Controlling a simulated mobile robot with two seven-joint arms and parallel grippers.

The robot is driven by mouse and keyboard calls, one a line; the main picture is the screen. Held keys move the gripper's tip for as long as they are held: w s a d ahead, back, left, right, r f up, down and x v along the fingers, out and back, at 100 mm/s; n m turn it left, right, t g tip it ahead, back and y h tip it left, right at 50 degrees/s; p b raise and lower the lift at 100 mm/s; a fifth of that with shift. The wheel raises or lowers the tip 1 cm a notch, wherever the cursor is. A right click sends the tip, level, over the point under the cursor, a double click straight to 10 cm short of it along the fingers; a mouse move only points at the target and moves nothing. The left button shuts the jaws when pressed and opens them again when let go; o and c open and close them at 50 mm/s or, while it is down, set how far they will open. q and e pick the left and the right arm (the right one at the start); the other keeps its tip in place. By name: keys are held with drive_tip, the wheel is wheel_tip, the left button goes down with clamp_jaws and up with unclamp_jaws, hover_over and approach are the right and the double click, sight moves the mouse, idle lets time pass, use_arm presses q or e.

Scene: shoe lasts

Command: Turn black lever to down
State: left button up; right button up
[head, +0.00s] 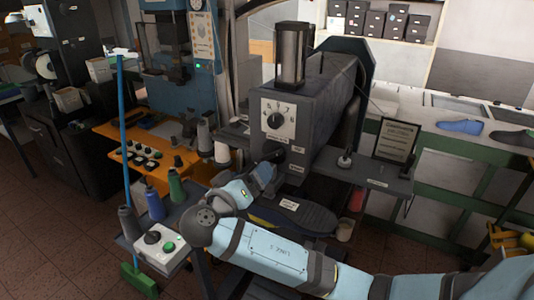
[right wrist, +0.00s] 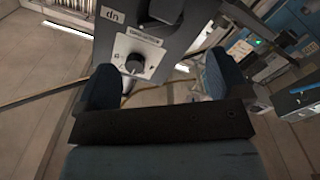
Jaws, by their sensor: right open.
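The grey machine (head: 310,110) stands in the middle of the head view, with a black round dial (head: 274,120) on a white plate. A dark part (head: 275,155), which may be the black lever, sits low on its front beside small labels, partly hidden by my right gripper (head: 268,168). In the right wrist view my right gripper (right wrist: 162,75) is open, its two blue-grey fingers apart and empty. A black block (right wrist: 166,10), possibly the lever, shows at the top edge near an inverted label. The dial (right wrist: 134,63) lies beyond the fingers.
A side shelf (head: 365,174) holds a framed sign (head: 395,142). A blue pole (head: 123,140) stands at left. The green-framed bench (head: 455,140) is at right.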

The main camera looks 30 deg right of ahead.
sight(269, 156)
drive_tip(key=p+x, duration=0.2)
drive_tip(key=x, duration=0.5)
drive_tip(key=shift+w+d+r, duration=0.1)
drive_tip(key=shift+w+d, duration=0.1)
drive_tip(key=shift+d, duration=0.1)
drive_tip(key=shift+w+d, duration=0.25)
drive_tip(key=shift+d, duration=0.2)
drive_tip(key=shift+c, duration=1.3)
use_arm(q)
drive_tip(key=shift+a+r+n, duration=0.1)
drive_tip(key=shift+r+n, duration=0.2)
drive_tip(key=shift+r, duration=0.6)
use_arm(e)
drive_tip(key=c, duration=0.7)
